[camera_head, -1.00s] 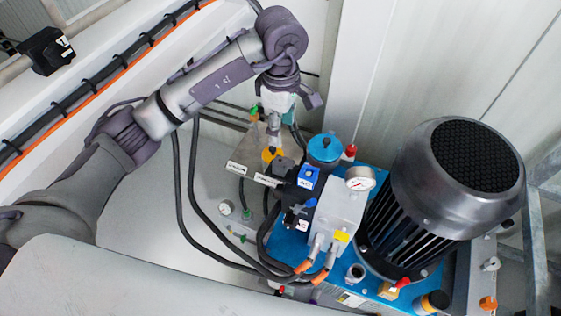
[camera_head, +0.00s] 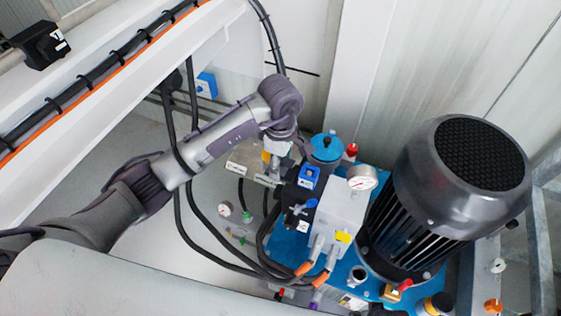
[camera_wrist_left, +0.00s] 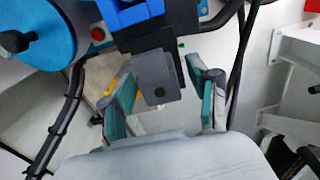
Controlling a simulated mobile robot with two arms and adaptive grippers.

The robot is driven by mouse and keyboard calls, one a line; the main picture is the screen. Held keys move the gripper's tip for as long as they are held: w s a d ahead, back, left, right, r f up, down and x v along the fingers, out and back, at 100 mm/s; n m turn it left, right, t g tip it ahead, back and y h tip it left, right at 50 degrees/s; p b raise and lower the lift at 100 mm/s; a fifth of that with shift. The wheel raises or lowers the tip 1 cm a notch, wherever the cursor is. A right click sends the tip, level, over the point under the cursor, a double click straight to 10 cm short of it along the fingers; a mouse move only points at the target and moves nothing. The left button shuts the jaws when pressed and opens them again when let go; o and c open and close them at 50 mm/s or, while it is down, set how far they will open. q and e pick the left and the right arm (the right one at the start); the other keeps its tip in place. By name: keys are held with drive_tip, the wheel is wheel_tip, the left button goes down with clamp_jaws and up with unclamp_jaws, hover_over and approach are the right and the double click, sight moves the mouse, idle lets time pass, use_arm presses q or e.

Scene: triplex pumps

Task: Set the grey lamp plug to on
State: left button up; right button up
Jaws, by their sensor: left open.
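A grey plug with a dark round spot (camera_wrist_left: 158,72) sits on a black block in the left wrist view, below a blue plug (camera_wrist_left: 130,12). My left gripper (camera_wrist_left: 163,102) is open, with one finger on each side of the grey plug; I cannot tell whether they touch it. In the head view my left gripper (camera_head: 274,168) is just left of the valve block, by the blue plug (camera_head: 308,177). The arm and gripper hide most of the grey plug there. My right gripper is not in view.
The blue pump base carries a large grey motor (camera_head: 445,190), a pressure gauge (camera_head: 362,177) and a blue cap (camera_head: 325,147). Black hoses (camera_head: 205,228) hang left of the valve block, near my left arm. A white beam (camera_head: 110,85) runs behind the arm.

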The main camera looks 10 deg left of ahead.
sight(293, 162)
use_arm(q)
clamp_jaws()
idle(0.3)
drive_tip(key=shift+d, duration=0.2)
drive_tip(key=d, duration=0.2)
drive_tip(key=shift+s+d+b, duration=0.15)
drive_tip(key=shift+d+b, duration=0.2)
drive_tip(key=shift+s+d, duration=0.2)
drive_tip(key=shift+d, duration=0.1)
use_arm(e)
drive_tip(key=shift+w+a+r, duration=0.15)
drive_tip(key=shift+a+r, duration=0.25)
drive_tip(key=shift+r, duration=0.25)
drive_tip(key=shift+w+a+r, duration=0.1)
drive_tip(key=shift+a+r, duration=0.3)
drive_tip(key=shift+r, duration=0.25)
use_arm(q)
unclamp_jaws()
drive_tip(key=shift+d, duration=0.1)
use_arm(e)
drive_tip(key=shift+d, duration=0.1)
